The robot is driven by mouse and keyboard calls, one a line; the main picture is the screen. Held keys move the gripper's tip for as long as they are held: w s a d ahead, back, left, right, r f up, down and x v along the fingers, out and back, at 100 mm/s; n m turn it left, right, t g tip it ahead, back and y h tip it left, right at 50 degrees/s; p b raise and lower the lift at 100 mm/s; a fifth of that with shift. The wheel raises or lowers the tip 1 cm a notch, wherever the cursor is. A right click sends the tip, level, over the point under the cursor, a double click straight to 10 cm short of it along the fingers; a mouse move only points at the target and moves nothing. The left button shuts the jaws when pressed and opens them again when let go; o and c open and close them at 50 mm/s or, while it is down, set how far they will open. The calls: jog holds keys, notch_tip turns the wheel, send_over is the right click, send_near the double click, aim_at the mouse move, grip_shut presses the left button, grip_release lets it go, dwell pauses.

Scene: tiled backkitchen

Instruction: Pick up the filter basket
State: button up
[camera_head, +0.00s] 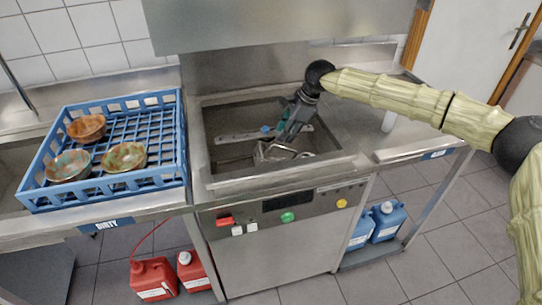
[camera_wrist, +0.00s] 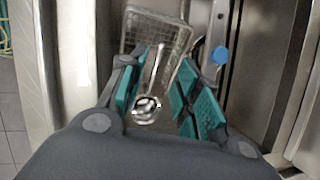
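The filter basket (camera_wrist: 172,42) is a metal mesh box in the sunken basin of the dishwasher. A slim metal handle or rod with a shiny round end runs from it toward my gripper. In the head view the basket (camera_head: 272,153) shows partly, below my gripper (camera_head: 278,142). In the wrist view my gripper (camera_wrist: 160,75) is open, its teal-padded fingers on either side of the rod and round end. A gap shows between the pads and the rod, and I cannot tell whether either finger touches the basket.
A metal wash arm (camera_head: 240,136) with a blue hub (camera_wrist: 219,55) lies beside the basket. The basin walls (camera_head: 203,145) surround my gripper. A blue crate (camera_head: 105,192) with bowls stands at left.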

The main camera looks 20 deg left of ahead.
aim_at(277, 146)
jog(key=p+x, duration=0.1)
jog(key=x, duration=0.4)
jog(key=shift+s+a+f, duration=0.1)
jog(key=shift+a+f, duration=0.05)
jog(key=shift+f, duration=0.05)
jog(key=shift+s+a+f+p, duration=0.15)
jog(key=shift+s+f+p, duration=0.1)
jog(key=shift+f+p, duration=0.4)
jog(key=shift+p+x, duration=0.6)
jog(key=shift+x, duration=1.45)
jog(key=shift+s, duration=0.1)
grip_shut()
